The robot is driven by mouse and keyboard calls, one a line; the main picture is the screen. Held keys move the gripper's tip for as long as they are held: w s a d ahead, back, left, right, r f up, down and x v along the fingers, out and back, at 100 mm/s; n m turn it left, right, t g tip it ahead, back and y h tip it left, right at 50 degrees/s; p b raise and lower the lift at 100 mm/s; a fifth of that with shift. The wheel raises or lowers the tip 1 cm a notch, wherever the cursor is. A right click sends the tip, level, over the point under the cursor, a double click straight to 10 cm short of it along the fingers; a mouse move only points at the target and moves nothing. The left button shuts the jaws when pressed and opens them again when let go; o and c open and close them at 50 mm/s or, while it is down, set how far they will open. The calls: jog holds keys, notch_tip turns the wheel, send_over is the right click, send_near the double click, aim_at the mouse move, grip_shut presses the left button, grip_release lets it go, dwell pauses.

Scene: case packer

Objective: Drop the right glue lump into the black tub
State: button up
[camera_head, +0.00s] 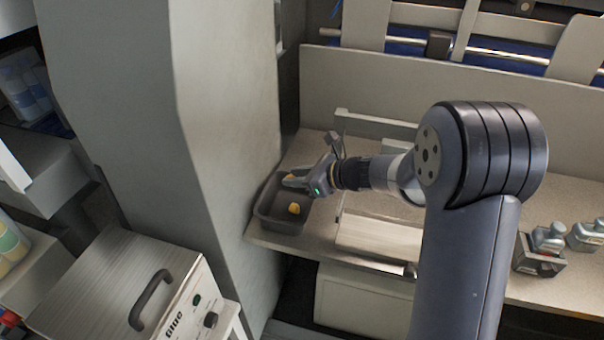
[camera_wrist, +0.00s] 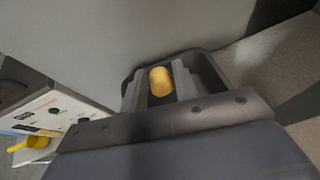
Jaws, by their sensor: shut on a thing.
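The black tub (camera_head: 262,212) stands at the left end of the beige bench, beside the grey column. A yellow glue lump (camera_head: 294,208) lies inside it. My gripper (camera_head: 293,181) reaches over the tub from the right and is shut on another yellow lump (camera_head: 301,177), which is partly hidden by the fingers. In the wrist view this held lump (camera_wrist: 160,81) sits between the two fingers, with the tub's dark rim (camera_wrist: 207,64) behind and around them. How high the lump is above the tub floor is hard to tell.
The grey column (camera_head: 190,120) rises close to the tub's left. A glue machine with a black handle (camera_head: 150,299) stands at the lower left. A low metal frame (camera_head: 375,121) is on the bench behind my arm. Grey fittings (camera_head: 545,240) stand at the right.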

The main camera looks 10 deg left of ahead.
jog(key=shift+f+b, duration=2.1)
jog(key=shift+f, duration=0.85)
jog(key=shift+d, duration=0.1)
jog(key=o, duration=1)
jog(key=b+v, duration=0.1)
jog(key=v, duration=1)
jog(key=shift+a, duration=0.25)
